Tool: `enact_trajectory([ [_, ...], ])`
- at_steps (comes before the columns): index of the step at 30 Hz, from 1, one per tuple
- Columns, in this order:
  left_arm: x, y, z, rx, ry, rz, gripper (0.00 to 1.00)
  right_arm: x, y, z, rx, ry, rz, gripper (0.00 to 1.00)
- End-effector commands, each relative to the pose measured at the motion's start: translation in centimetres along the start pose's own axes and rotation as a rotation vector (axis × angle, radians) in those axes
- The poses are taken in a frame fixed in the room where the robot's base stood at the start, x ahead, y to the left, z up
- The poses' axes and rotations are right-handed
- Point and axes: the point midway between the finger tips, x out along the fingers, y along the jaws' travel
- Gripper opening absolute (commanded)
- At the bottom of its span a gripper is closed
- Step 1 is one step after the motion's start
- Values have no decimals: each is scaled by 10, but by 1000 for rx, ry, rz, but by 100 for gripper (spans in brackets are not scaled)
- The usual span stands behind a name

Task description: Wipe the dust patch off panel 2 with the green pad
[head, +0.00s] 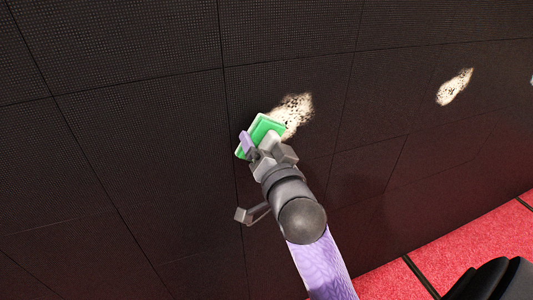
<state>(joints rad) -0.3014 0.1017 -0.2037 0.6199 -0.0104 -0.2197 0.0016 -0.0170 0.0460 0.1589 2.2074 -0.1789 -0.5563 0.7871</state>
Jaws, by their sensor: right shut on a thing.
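My right gripper (257,151) is shut on the green pad (261,131) and holds it tilted, at or very close to the dark wall. I cannot tell whether the pad touches the panel. A pale, speckled dust patch (296,111) lies on the panel just up and right of the pad, and the pad overlaps its lower left edge in the picture. A second pale dust patch (455,87) is on a panel farther right. No panel numbers are readable. My left gripper is not in view.
The video wall (150,120) is a grid of black panels with thin seams and fills most of the view. A red floor (470,250) with dark seams runs along its foot at the lower right. The wall left of the pad is bare.

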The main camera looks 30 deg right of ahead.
Motion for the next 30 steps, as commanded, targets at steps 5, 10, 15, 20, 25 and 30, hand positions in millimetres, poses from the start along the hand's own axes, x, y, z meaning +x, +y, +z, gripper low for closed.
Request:
enact_trajectory([
  [5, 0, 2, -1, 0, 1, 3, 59, 0, 0, 0, 0, 0, 0, 4],
  [10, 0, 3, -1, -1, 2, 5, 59, 0, 0, 0, 0, 0, 0, 4],
  [15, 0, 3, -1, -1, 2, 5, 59, 1, 0, 0, 0, 0, 0, 4],
  [20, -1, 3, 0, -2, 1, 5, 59, 4, 0, 0, -1, 1, -1, 4],
  [25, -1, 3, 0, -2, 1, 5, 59, 7, 0, 0, -1, 0, 0, 4],
  [30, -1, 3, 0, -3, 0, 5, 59, 11, 0, 0, -1, 0, -1, 4],
])
